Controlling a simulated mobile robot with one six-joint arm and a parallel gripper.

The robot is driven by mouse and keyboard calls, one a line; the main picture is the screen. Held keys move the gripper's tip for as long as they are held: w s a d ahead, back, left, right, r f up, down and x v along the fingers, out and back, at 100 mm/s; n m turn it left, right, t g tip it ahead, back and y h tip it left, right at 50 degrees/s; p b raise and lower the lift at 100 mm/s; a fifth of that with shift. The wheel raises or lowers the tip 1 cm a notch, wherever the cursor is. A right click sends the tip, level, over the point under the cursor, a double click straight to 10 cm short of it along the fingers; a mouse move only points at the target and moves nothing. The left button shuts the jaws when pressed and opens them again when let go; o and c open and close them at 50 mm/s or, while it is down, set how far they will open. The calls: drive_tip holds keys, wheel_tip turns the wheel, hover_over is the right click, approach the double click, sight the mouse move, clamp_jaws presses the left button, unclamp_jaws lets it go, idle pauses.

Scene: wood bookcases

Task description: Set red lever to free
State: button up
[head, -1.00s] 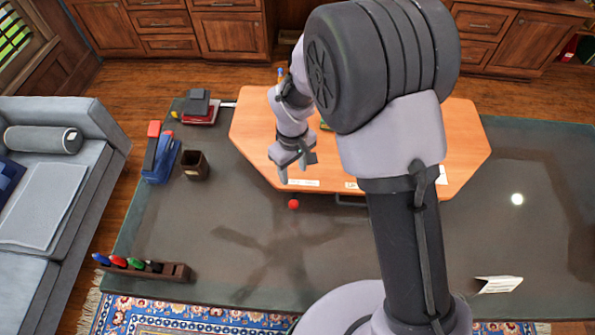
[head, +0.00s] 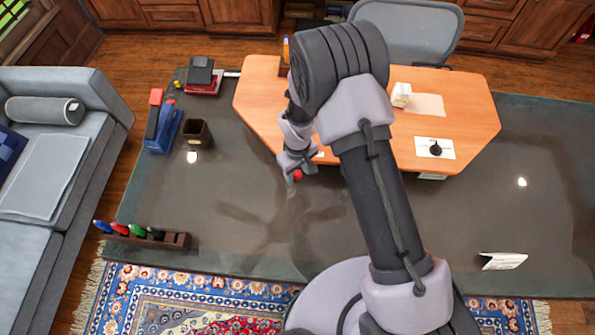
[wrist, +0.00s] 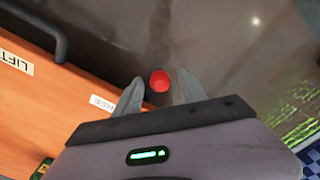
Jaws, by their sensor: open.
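The red lever shows as a round red knob (wrist: 160,81) at the front edge of the orange-topped wooden unit. In the wrist view the knob appears between the two fingertips of my gripper (wrist: 159,88), with a gap on the right. It also shows in the head view (head: 297,175), right at my gripper (head: 292,166). My gripper is open; I cannot tell whether a finger touches the knob. The lever's shaft is hidden. A white label (wrist: 102,103) sits left of the knob, its text too small to read surely. Another label reads "LIFT" (wrist: 15,63).
The orange unit (head: 470,105) stands on a dark glossy table (head: 230,235). A dark handle (wrist: 60,35) juts from its front edge. A brown cup (head: 197,132) and a blue-and-red stapler (head: 160,125) stand to the left. A pen rack (head: 150,238) lies front left.

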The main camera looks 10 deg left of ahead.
clamp_jaws()
idle(1.4)
